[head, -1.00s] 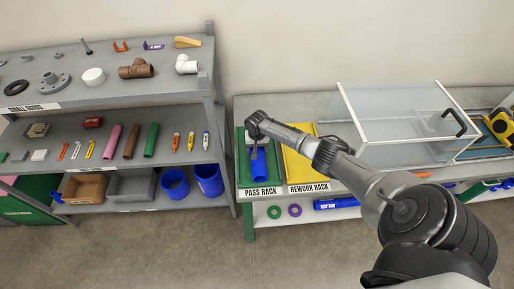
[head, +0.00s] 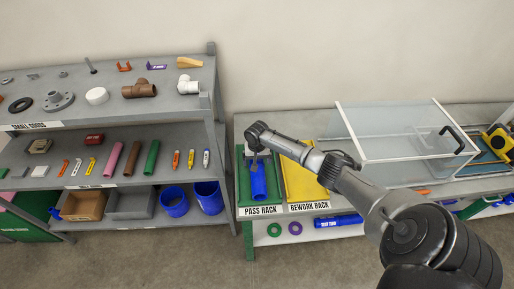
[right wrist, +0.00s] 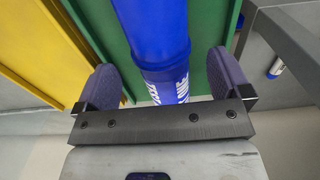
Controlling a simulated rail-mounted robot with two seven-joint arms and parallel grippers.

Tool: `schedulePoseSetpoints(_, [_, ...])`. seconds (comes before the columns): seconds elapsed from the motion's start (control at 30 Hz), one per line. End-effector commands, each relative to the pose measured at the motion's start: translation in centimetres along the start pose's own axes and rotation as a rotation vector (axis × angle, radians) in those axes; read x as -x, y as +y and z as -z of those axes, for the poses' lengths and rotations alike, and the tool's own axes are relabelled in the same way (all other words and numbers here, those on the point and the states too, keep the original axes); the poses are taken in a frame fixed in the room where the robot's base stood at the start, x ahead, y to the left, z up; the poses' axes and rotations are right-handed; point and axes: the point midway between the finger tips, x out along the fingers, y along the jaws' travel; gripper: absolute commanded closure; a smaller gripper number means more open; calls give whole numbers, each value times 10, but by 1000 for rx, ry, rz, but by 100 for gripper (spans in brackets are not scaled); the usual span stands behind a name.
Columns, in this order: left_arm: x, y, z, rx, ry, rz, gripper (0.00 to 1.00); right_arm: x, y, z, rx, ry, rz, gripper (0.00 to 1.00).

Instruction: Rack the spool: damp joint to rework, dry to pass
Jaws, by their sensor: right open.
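The blue spool (head: 259,182) lies in the green pass rack (head: 243,192), over the PASS RACK label. In the right wrist view, the spool (right wrist: 163,50) runs between my two fingers, with white lettering and a wider collar. My right gripper (right wrist: 165,86) is open, with a finger on each side of the spool and gaps showing. In the head view, my right gripper (head: 257,157) is above the rack's far half and partly hides the spool. The yellow rework rack (head: 301,185) beside it looks empty, partly hidden by my arm. Whether the joint is damp cannot be seen. My left gripper is out of view.
A clear glass-walled box (head: 395,145) with a black handle stands right of the racks. Shelves (head: 110,130) at left hold fittings, coloured pipes and markers. A blue tube (head: 338,220) and rings lie on the shelf below the racks.

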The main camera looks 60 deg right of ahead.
Motion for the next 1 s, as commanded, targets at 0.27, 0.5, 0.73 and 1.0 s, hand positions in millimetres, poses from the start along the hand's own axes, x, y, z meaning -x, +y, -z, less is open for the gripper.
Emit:
schedulePoseSetpoints(0.27, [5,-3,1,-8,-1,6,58,56,0,0,2,2,1,4])
schedulePoseSetpoints(0.5, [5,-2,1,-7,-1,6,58,86,0,0,2,1,0,4])
schedulePoseSetpoints(0.73, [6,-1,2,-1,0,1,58,96,0,0,0,0,0,4])
schedulePoseSetpoints(1.0, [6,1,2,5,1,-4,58,97,0,0,15,0,0,4])
